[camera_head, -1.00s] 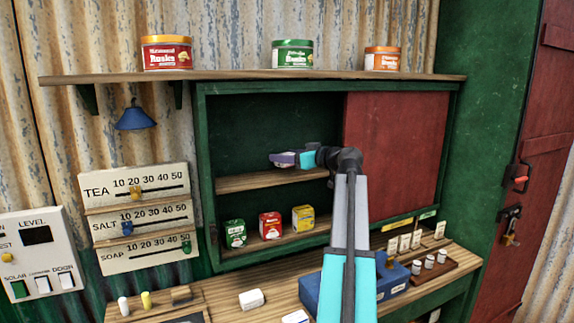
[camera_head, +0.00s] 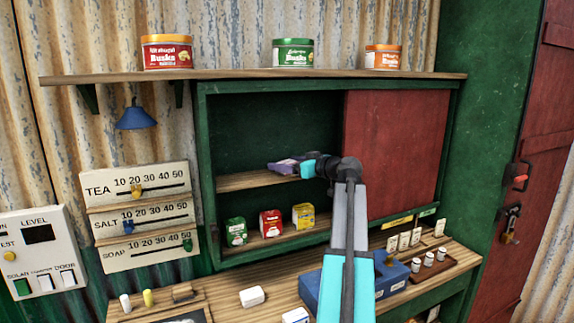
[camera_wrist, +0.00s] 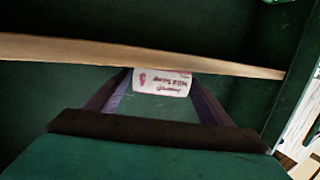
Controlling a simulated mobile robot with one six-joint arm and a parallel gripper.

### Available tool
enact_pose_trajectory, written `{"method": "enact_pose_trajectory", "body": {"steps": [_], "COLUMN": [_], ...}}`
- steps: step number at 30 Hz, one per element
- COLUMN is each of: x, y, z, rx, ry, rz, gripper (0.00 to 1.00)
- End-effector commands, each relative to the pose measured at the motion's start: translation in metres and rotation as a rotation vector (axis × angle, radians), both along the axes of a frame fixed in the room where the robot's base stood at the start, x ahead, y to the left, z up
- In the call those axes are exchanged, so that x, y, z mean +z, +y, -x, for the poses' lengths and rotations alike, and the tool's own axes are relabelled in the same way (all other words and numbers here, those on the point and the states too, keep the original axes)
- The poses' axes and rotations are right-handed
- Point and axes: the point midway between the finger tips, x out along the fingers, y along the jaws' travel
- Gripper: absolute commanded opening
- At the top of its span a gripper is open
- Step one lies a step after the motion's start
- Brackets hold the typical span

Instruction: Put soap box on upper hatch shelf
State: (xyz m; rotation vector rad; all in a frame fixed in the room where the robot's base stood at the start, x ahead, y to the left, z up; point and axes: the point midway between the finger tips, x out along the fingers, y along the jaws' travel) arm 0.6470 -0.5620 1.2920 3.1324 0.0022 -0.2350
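My gripper (camera_head: 286,165) reaches into the green-framed hatch at the level of the upper hatch shelf (camera_head: 250,182). In the wrist view, the white soap box (camera_wrist: 161,82) with pink lettering reading "Mild Soap" sits between the two purple fingertips, which meet its sides. The gripper is shut on it. The upper shelf's wooden edge (camera_wrist: 60,51) runs across that view just beyond the box. In the head view the fingers mostly hide the box. I cannot tell whether the box touches the shelf.
A green box (camera_head: 236,231), a red box (camera_head: 271,223) and a yellow-and-blue box (camera_head: 303,216) stand on the lower shelf. A red sliding panel (camera_head: 400,140) covers the hatch's right half. The upper shelf's left part is bare. A blue box (camera_head: 315,290) stands on the counter.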

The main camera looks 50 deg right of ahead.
Motion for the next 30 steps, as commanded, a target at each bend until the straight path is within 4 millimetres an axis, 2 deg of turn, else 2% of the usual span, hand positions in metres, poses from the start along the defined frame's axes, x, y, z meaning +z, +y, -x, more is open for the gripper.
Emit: {"method": "enact_pose_trajectory", "body": {"steps": [16, 20, 30], "x": [0.004, 0.004, 0.011], "y": [-0.001, 0.000, 0.000], "z": [0.001, 0.017, 0.070], "rx": [-0.001, -0.003, -0.003], "ry": [0.000, -0.001, -0.001], "rz": [0.000, 0.001, 0.001], "gripper": [0.76, 0.76, 0.76]}}
